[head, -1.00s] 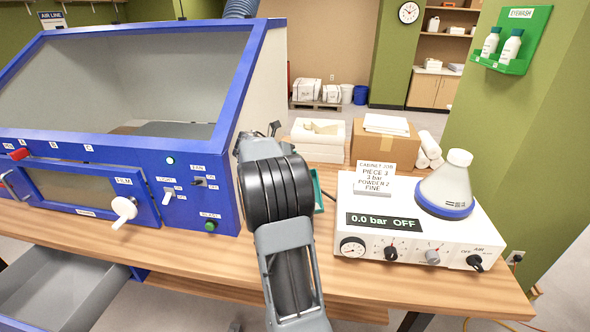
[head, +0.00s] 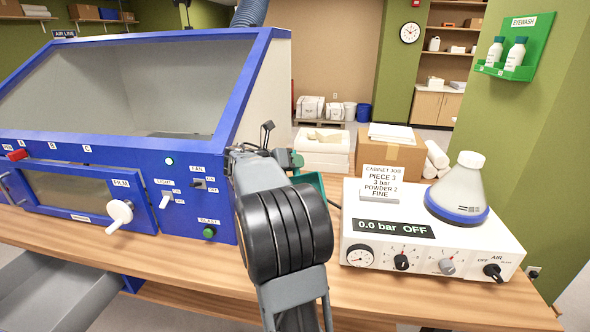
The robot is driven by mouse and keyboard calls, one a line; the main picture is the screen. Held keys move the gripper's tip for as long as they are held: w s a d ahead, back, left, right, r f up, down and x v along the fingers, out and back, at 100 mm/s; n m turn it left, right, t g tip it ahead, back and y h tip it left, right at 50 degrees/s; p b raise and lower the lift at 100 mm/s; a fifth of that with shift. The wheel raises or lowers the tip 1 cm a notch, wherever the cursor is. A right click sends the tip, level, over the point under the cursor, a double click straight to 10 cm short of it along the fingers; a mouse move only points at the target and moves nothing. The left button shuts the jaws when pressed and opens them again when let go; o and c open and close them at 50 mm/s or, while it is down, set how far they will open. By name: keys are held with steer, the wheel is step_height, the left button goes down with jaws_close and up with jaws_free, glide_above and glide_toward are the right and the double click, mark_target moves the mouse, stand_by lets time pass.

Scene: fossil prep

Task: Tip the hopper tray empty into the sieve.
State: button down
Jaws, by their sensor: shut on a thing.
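My gripper (head: 285,158) is at the far end of my arm, over the bench between the blue cabinet and the white control box. My own arm hides most of it, and the fingertips do not show clearly. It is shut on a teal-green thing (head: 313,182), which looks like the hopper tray. Only a right-hand part of this shows past my arm, so its tilt and contents cannot be told. I cannot make out a sieve in this view.
The blue blasting cabinet (head: 120,185) fills the left, with a grey open drawer (head: 60,285) below. The white control box (head: 430,250) reads 0.0 bar OFF and bears a flask (head: 458,185) and a job card (head: 384,182). A cardboard box (head: 390,155) stands behind.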

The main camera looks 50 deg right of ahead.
steer(key=shift+s+a+r+m+h+b, duration=0.2)
steer(key=shift+a+h+b, duration=0.15)
steer(key=shift+a+b, duration=0.35)
steer(key=shift+s+a+r+m+h+b, duration=0.1)
steer(key=shift+s+a+m+h+b, duration=0.2)
steer(key=shift+b, duration=0.55)
steer(key=s+a+m+g+h+b, duration=0.1)
steer(key=s+a+m+h+b, duration=0.1)
steer(key=a+b, duration=0.4)
steer(key=s+a+m+g+h+b, duration=0.1)
steer(key=s+a+m+h+b, duration=0.2)
steer(key=b, duration=0.7)
steer(key=shift+s+a+f+m+g+h, duration=0.15)
steer(key=shift+a+f+m+g+h, duration=0.3)
steer(key=shift+a+h, duration=1.15)
steer(key=shift+a+y, duration=0.25)
steer(key=shift+a, duration=0.05)
